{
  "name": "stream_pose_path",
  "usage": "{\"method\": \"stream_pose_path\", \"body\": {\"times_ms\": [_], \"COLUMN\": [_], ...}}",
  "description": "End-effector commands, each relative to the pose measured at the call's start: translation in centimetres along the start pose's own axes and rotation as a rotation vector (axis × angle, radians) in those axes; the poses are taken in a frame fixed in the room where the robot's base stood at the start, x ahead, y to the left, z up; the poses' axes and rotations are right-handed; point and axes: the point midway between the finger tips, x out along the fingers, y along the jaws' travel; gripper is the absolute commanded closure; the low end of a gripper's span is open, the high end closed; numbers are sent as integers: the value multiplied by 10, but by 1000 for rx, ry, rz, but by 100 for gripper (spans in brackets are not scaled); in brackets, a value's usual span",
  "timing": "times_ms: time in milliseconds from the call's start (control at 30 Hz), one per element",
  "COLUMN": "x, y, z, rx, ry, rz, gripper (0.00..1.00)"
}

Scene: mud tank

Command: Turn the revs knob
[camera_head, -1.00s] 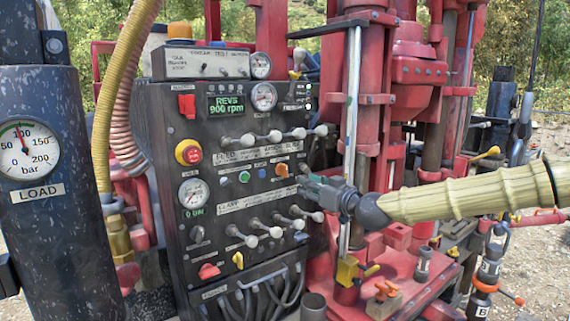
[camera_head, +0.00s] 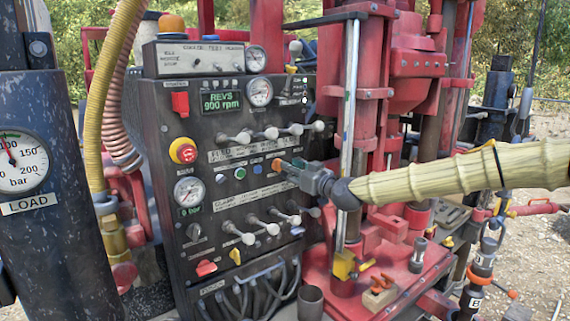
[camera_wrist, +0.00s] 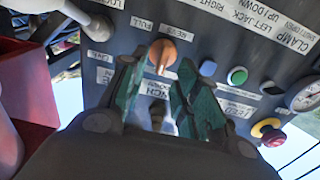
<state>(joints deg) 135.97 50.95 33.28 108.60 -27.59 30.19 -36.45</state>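The revs knob (camera_head: 277,165) is a small orange knob on the dark control panel, right of a row of small buttons. In the wrist view the orange knob (camera_wrist: 162,53) sits beside a label that reads REVS. My gripper (camera_head: 290,168) is right at the knob in the head view. In the wrist view my gripper (camera_wrist: 158,66) is open, with its green fingers spread and pointing at the panel. The knob lies between the fingertips, with a gap on each side; contact cannot be seen. The display (camera_head: 222,102) reads REVS 900 rpm.
A row of white-tipped levers (camera_head: 265,135) sticks out above the knob, and another row (camera_head: 262,226) below it. A red emergency button (camera_head: 184,151) is at the panel's left. A vertical silver rod (camera_head: 348,130) stands close behind my arm.

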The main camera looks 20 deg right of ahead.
Motion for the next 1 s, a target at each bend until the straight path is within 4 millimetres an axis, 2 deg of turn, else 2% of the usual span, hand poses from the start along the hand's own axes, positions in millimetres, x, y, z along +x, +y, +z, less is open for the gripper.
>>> {"method": "stream_pose_path", "body": {"times_ms": [200, 400, 867, 1000], "x": [21, 34, 40, 40], "y": [0, 0, 0, 0], "z": [-1, 0, 0, 0], "rx": [1, 0, 1, 1], "ry": [-1, -1, 0, 0], "rz": [0, 0, -1, 0], "gripper": [69, 69, 69, 94]}}
